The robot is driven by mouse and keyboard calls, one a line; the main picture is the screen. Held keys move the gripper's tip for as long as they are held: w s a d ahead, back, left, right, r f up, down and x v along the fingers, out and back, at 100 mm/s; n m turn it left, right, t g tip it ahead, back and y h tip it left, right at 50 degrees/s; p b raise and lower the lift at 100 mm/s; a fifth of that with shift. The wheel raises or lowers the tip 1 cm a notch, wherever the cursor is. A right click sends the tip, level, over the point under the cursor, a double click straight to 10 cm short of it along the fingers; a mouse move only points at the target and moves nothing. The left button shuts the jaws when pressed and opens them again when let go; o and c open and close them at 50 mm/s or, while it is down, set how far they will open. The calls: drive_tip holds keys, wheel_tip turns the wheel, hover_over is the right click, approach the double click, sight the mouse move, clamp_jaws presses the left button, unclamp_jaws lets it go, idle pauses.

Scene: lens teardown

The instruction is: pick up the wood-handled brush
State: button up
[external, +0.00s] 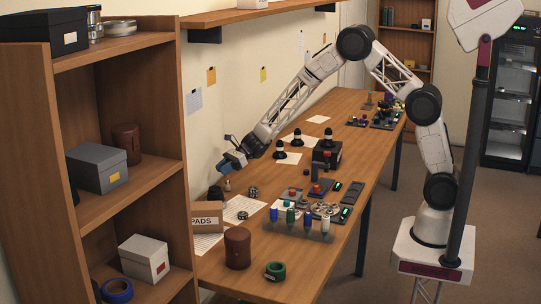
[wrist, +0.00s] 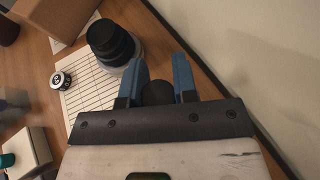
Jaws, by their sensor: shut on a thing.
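My gripper (external: 224,168) is over the far left end of the bench, near the wall. Its two blue fingers also show in the wrist view (wrist: 159,75), shut on a dark, rounded thing between them. I take this to be the wood-handled brush (external: 227,185), which shows as a small tan and dark upright shape just below the fingers in the external view. Most of it is hidden by the fingers, and I cannot tell whether its lower end touches the bench.
A black lens (wrist: 108,42) stands close beside the fingers on a lined sheet (wrist: 88,88). A small round part (wrist: 61,80) lies on the sheet's edge. A PADS box (external: 206,217), a brown cylinder (external: 237,248) and green tape (external: 275,270) are nearer. The wall (wrist: 260,65) is close.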

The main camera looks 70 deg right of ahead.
wheel_tip(320, 180, up, 10)
drive_tip(key=shift+f, duration=0.15)
idle(0.4)
idle(0.5)
